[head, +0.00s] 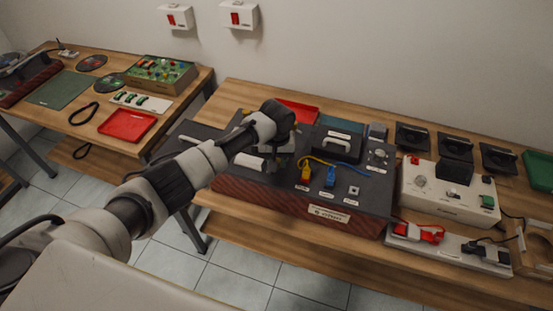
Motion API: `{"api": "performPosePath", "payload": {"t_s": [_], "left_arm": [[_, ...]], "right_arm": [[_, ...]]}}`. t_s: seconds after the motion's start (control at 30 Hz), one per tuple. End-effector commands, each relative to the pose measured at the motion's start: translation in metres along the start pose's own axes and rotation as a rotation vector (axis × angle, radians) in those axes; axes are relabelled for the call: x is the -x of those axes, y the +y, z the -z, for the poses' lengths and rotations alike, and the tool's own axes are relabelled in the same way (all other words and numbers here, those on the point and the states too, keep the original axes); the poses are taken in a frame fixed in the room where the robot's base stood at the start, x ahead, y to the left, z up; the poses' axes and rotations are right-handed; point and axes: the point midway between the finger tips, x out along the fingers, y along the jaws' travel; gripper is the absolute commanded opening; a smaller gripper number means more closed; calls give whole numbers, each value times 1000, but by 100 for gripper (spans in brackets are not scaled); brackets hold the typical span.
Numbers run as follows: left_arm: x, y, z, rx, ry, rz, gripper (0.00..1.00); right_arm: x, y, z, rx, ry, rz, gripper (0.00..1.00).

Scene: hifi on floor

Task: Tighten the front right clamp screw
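A large dark unit (372,198) with a patterned reddish front stands on the right bench. Its top carries a yellow cable (318,161), an orange plug (306,175), a blue plug (330,179), a small silver square fitting (354,190) and a dial (379,154). My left arm reaches over the unit's left part, with the wrist end above its top. My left gripper (281,151) points down there, and its fingers are too small and covered to read. I cannot pick out the front right clamp screw; the arm hides part of the top. My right gripper is not in view.
Right of the unit stand a white control box (448,193), a power strip with a red plug (418,233) and several black stands (455,145). A red tray (298,112) lies behind. The left bench holds another red tray (127,125) and a green board (160,73).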

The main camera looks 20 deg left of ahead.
Motion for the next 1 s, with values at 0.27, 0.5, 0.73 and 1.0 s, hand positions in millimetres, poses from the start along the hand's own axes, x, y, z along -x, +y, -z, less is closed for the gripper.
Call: {"api": "performPosePath", "payload": {"t_s": [0.27, 0.5, 0.73, 1.0], "left_arm": [[1, 0, 0, -69, -1, 0, 4], [2, 0, 0, -240, -3, -1, 4], [2, 0, 0, -457, -2, -1, 4], [1, 0, 0, -713, -1, -1, 4]], "right_arm": [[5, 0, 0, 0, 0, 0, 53], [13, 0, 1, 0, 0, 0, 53], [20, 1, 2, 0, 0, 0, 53], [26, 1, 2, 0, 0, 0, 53]]}}
